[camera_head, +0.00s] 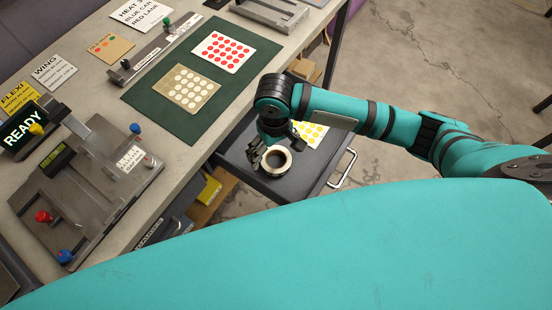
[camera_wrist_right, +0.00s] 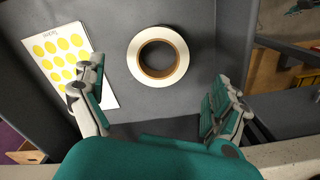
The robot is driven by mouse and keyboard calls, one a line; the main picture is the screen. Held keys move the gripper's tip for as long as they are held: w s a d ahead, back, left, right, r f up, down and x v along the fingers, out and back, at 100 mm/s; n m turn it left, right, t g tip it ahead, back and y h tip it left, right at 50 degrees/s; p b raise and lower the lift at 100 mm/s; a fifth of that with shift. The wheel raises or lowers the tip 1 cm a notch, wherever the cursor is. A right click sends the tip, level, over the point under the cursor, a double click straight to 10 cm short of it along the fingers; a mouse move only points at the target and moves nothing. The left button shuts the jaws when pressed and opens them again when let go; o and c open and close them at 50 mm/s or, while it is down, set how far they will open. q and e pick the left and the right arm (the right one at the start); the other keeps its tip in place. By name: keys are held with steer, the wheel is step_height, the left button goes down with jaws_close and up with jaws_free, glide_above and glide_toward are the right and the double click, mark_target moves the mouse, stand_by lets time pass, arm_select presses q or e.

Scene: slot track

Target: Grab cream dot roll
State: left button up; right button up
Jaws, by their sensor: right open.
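The cream dot roll (camera_head: 275,160) is a pale ring with a brown core, lying flat in an open grey drawer below the bench. It also shows in the right wrist view (camera_wrist_right: 158,56), ahead of the fingers and between their lines. My right gripper (camera_head: 261,149) is over the drawer, close by the roll's left side in the head view. In the right wrist view my right gripper (camera_wrist_right: 157,92) is open and empty, one finger to each side, apart from the roll. My left gripper does not show.
A yellow dot sheet (camera_head: 309,134) lies in the drawer beside the roll; the drawer (camera_head: 330,165) has raised walls. On the bench, a green mat (camera_head: 205,108) holds a red dot sheet (camera_head: 224,52) and a cream dot sheet (camera_head: 188,89). A metal fixture (camera_head: 85,190) stands at left.

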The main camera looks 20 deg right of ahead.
mark_target(276, 164)
steer(key=shift+f, duration=0.3)
steer(key=f, duration=0.3)
steer(key=shift+s+d+f, duration=0.2)
steer(key=shift+d+f, duration=0.05)
steer(key=shift+f, duration=0.65)
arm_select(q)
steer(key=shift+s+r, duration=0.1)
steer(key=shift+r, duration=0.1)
arm_select(e)
steer(key=c, duration=1.2)
